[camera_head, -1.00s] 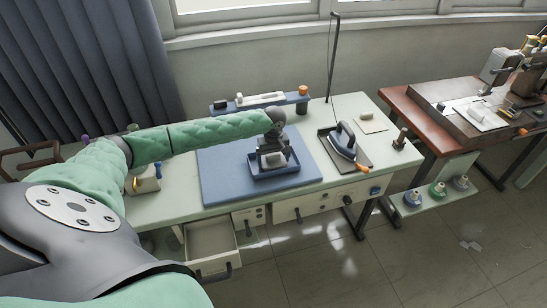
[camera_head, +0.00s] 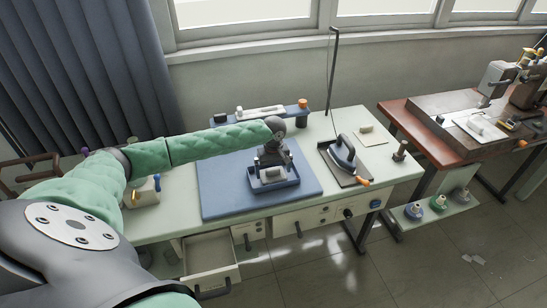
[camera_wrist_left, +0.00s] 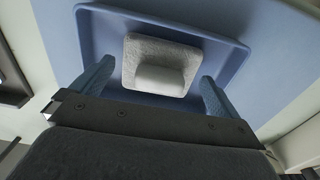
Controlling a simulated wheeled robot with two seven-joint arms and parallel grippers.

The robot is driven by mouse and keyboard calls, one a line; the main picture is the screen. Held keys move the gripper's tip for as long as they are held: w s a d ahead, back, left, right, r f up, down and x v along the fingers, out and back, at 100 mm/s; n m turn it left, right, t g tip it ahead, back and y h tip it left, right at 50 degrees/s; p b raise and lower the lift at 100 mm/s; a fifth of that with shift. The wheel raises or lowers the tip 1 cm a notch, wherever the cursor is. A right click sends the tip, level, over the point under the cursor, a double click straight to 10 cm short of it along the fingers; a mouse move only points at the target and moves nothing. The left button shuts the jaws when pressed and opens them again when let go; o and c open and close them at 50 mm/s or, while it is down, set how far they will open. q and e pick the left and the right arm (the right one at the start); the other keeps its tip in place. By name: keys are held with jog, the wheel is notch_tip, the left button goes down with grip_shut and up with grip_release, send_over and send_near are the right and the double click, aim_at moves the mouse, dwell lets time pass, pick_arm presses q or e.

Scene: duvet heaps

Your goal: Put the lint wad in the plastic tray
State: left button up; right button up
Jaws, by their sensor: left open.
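The lint wad (camera_head: 273,174) is a pale grey, fuzzy, squarish pad with a rounded lump on it. It lies inside the blue plastic tray (camera_head: 274,186) on a blue mat. In the left wrist view the lint wad (camera_wrist_left: 160,52) rests on the floor of the tray (camera_wrist_left: 226,58), clear of the rim. My left gripper (camera_head: 272,160) is over the tray, pointing down. In the left wrist view the left gripper (camera_wrist_left: 158,74) is open, one blue finger on each side of the wad, with gaps visible. My right gripper is out of view.
The blue mat (camera_head: 222,190) covers the middle of the pale table (camera_head: 385,180). An iron (camera_head: 343,152) stands on a dark plate to the right. A blue raised shelf (camera_head: 283,112) with small items is behind. An open drawer (camera_head: 208,255) juts out in front.

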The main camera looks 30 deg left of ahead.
aim_at(274, 169)
pick_arm(q)
notch_tip(274, 169, up, 9)
jog(key=b, duration=0.3)
jog(key=shift+r, duration=0.7)
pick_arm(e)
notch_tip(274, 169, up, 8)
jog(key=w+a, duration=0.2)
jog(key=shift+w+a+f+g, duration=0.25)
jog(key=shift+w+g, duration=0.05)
